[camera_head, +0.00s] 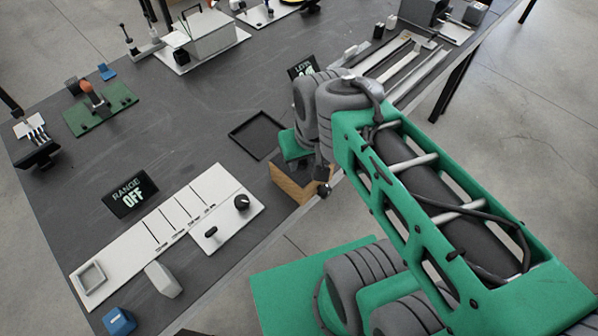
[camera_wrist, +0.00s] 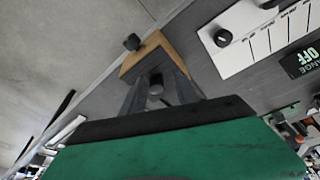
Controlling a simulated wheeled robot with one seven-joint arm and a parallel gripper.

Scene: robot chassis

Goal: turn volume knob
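A small wooden box (camera_head: 292,182) stands at the table's front edge, partly hidden behind my arm. A black knob (camera_head: 323,190) sticks out at its right side. In the wrist view the box (camera_wrist: 181,47) lies just beyond my fingertips, and the black knob (camera_wrist: 132,42) is at its upper left corner. My gripper (camera_wrist: 157,78) has its dark fingers apart, pointing at the box. A dark round piece (camera_wrist: 156,86) shows between them; I cannot tell if the fingers touch it. Another black knob (camera_head: 242,202) sits on a white panel (camera_head: 228,232); it also shows in the wrist view (camera_wrist: 222,38).
A "RANGE OFF" display (camera_head: 130,194) stands behind the white panel. A black tray (camera_head: 257,134) lies behind the box. A "LEVEL" display (camera_head: 303,68) is partly hidden by my arm. A blue block (camera_head: 119,321) is at front left. The middle of the table is clear.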

